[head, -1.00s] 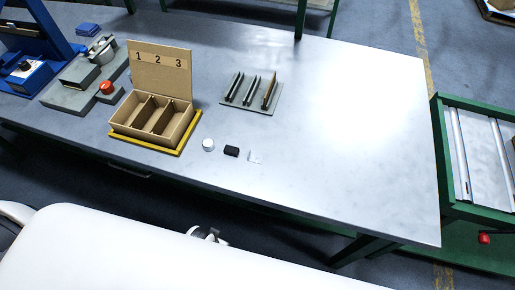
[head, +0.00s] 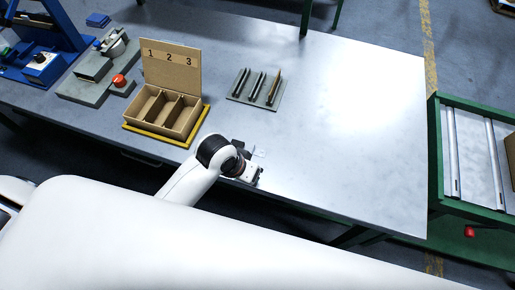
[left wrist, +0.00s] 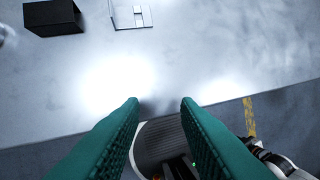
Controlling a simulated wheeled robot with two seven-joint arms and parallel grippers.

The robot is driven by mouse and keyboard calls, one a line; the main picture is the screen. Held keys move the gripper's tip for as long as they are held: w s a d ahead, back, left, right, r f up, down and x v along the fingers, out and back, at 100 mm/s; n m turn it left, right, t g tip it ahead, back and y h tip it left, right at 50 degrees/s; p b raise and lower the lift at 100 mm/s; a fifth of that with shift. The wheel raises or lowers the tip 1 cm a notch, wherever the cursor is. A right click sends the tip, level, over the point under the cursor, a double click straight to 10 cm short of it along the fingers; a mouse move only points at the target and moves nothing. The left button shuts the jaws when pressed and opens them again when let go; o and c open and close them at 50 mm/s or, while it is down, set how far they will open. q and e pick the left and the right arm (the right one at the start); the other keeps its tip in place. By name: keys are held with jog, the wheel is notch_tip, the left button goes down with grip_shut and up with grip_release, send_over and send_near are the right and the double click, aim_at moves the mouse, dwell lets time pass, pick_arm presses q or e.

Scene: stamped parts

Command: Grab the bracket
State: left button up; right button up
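A small light metal plate with a slot, which I take as the bracket (head: 260,153), lies flat on the grey table. It also shows at the top of the left wrist view (left wrist: 131,14), cut by the edge. My left gripper (head: 257,177) is just on the near side of it, by the table's front edge. In the left wrist view its green fingers (left wrist: 160,101) are apart with nothing between them, and the bracket lies beyond their tips. My right gripper is not recognisable in either view.
A black block (left wrist: 54,18) lies left of the bracket. A cardboard box marked 1 2 3 (head: 145,105) stands on a yellow-edged base to the left. A grey plate with several upright strips (head: 240,98) lies behind. The table's right side is clear.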

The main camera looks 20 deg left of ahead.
pick_arm(q)
jog(key=shift+g, duration=0.5)
jog(key=w+r, duration=0.1)
jog(key=w+d+r, duration=0.1)
jog(key=w+r, duration=0.1)
jog(key=w+d+r, duration=0.1)
jog(key=w, duration=0.1)
jog(key=shift+w+d+r, duration=0.1)
jog(key=shift+w+r, duration=0.05)
jog(key=w+a+r+n+g+y+p, duration=0.1)
jog(key=w+a+r+n+g+y, duration=0.15)
jog(key=w+r, duration=0.25)
jog(key=p, duration=0.1)
send_over(253, 147)
jog(key=shift+m+t, duration=0.35)
jog(key=shift+t, duration=0.1)
notch_tip(253, 147, down, 6)
jog(key=shift+f, duration=0.1)
notch_tip(253, 147, down, 4)
jog(key=shift+f+p, duration=0.1)
jog(key=shift+p, duration=0.8)
jog(key=shift+f, duration=0.55)
grip_shut()
